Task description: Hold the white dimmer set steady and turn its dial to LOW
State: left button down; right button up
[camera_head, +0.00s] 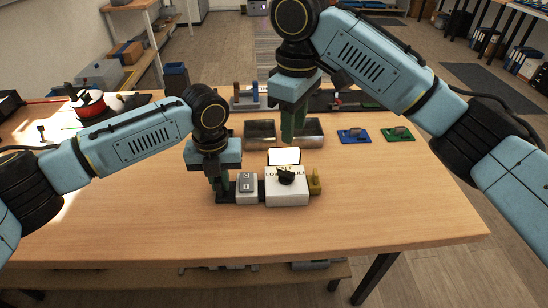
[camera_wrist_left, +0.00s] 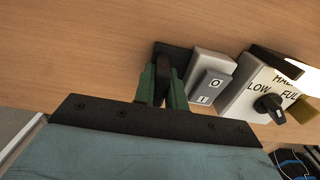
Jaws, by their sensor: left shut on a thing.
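The white dimmer set (camera_head: 288,198) stands near the middle of the table, with a black dial (camera_head: 286,176) on top and LOW, HALF and FULL lettering around it. My left gripper (camera_wrist_left: 165,88) is shut on a dark upright tab (camera_wrist_left: 170,68) at the left end of the set. My right gripper (camera_head: 294,130) hangs above and behind the dimmer, apart from it, fingers downward; its opening is unclear.
A yellow-olive piece (camera_head: 315,184) sits at the dimmer's right side. Metal trays (camera_head: 308,133) stand behind it. A blue plate (camera_head: 354,136) and a green plate (camera_head: 398,134) lie at the back right. The table's front and right are clear.

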pick_arm(q)
jog(key=c, duration=1.4)
grip_release()
jog(key=shift+o, duration=0.2)
jog(key=shift+r, duration=0.15)
